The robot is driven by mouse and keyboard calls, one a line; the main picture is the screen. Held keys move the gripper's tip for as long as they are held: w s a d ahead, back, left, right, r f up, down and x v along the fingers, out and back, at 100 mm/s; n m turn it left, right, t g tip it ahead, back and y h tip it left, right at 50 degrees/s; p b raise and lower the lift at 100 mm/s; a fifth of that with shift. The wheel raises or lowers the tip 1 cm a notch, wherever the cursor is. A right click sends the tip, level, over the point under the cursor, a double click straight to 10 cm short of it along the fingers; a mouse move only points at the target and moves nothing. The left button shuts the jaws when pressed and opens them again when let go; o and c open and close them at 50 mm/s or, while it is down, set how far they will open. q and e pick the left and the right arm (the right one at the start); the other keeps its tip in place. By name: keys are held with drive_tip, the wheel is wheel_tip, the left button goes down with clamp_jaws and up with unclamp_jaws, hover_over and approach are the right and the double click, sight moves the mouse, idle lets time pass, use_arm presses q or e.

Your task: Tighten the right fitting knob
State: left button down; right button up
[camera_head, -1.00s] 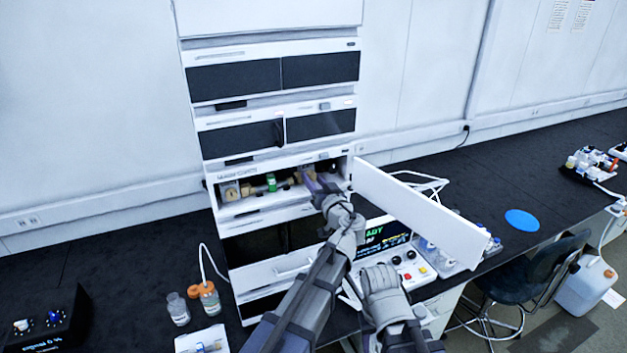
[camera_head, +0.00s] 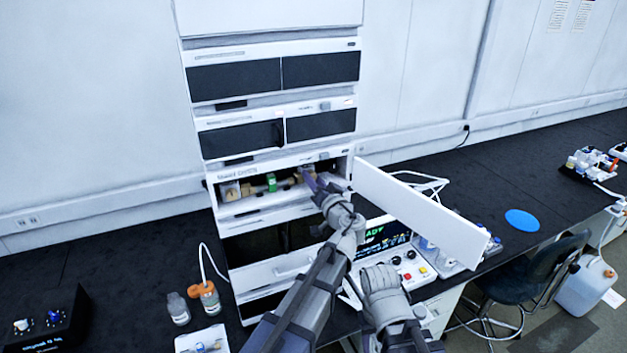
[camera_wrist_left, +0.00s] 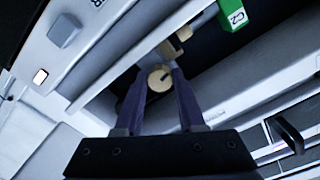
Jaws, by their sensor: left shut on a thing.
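The right fitting knob (camera_wrist_left: 160,78) is a round tan piece with a dark slot, between my left fingertips in the left wrist view. My left gripper (camera_wrist_left: 160,84) has purple fingers shut on it, one on each side. In the head view, my left gripper (camera_head: 308,179) reaches into the open bay and largely hides the knob. The green column piece marked CZ (camera_wrist_left: 234,16) also shows in the head view (camera_head: 271,182), left of the gripper. My right gripper is not seen; part of my right arm shows low in the head view.
The bay's white door (camera_head: 420,215) stands open to the right. Tan fittings (camera_head: 231,191) sit at the bay's left end. A control box (camera_head: 405,268) with a lit display stands close to my arms. Bottles (camera_head: 208,297) stand left of the stack.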

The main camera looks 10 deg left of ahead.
use_arm(q)
drive_tip(key=m, duration=0.4)
drive_tip(key=shift+m, duration=0.3)
drive_tip(key=m, duration=1)
drive_tip(key=shift+f, duration=0.1)
drive_tip(key=m, duration=0.4)
drive_tip(key=shift+s+m, duration=0.1)
drive_tip(key=shift+m, duration=0.3)
drive_tip(key=c, duration=0.5)
unclamp_jaws()
